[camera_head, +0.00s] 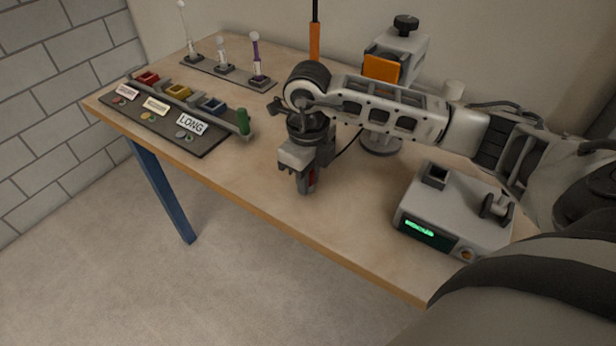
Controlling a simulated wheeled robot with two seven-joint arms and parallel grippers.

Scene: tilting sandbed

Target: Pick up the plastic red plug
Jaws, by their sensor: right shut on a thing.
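My right gripper (306,188) points down over the middle of the wooden table (262,185), near its front edge. It is shut on the red plug (312,177). Only a small strip of red shows between the fingers, and the rest of the plug is hidden. I cannot tell whether the plug touches the table. My left gripper is not in view.
A grey device with a green display (428,232) stands at the right. A dark board with coloured trays and labels (205,142) lies at the left. Behind it is a rack of upright pieces (224,68). A grey machine with an orange panel (381,69) stands behind my right arm.

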